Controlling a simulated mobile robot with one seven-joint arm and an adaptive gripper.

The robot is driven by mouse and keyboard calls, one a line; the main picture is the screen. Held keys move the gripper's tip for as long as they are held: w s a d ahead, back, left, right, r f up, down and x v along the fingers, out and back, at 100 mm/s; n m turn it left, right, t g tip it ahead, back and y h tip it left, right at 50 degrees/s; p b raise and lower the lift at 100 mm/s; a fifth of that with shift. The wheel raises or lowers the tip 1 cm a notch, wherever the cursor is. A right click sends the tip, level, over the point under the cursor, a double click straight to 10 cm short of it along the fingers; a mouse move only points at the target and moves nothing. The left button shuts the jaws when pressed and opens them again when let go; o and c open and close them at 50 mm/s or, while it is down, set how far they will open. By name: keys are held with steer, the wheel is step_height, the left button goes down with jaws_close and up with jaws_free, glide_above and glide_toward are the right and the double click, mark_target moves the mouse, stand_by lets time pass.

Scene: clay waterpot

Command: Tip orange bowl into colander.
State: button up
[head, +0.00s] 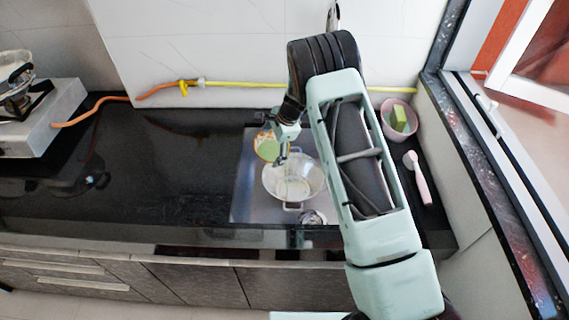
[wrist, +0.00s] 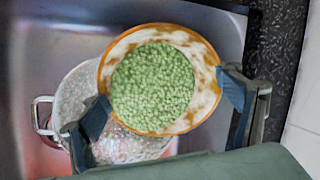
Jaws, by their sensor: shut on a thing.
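The orange bowl (head: 263,141), cream inside with orange patches, holds many small green pieces like peas; it also shows in the wrist view (wrist: 205,75). My gripper (wrist: 165,103) is shut on it, one finger at each side of its rim. In the head view my gripper (head: 281,150) is at the bowl's right side, partly hidden by my arm. The metal colander (head: 293,188) stands in the sink, and its side and loop handle show in the wrist view (wrist: 42,116). The bowl overlaps the colander's rim in the wrist view. The green pieces are inside the bowl.
The sink (head: 245,200) is set in a black counter (head: 180,170), clear to the left. A stove (head: 40,125) stands far left. A pink bowl (head: 387,128) with a green sponge (head: 398,118) and a pink-handled brush (head: 418,178) are right. A yellow hose (head: 245,84) runs along the wall.

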steer(key=shift+f+y+b, duration=0.1)
steer(key=shift+y+b, duration=0.3)
steer(key=shift+b, duration=0.7)
steer(key=shift+r+t+b, duration=0.2)
steer(key=shift+t+b, duration=0.1)
steer(key=shift+b, duration=0.55)
steer(key=shift+d+f+y+b, duration=0.15)
steer(key=shift+y+b, duration=0.25)
steer(key=shift+b, duration=0.55)
steer(key=shift+s+r+t+y+b, duration=0.15)
steer(key=shift+t+y+b, duration=0.25)
steer(key=shift+b, duration=1.55)
steer(key=shift+b, duration=0.65)
steer(key=shift+d+y+b, duration=0.15)
steer(key=shift+y+b, duration=0.35)
steer(key=shift+b, duration=1.2)
steer(key=shift+b, duration=0.8)
steer(key=shift+s+d+t+y+b, duration=0.15)
steer(key=shift+t+y+b, duration=0.45)
steer(key=shift+b, duration=1.6)
steer(key=shift+r+b, duration=0.1)
steer(key=shift+b, duration=0.8)
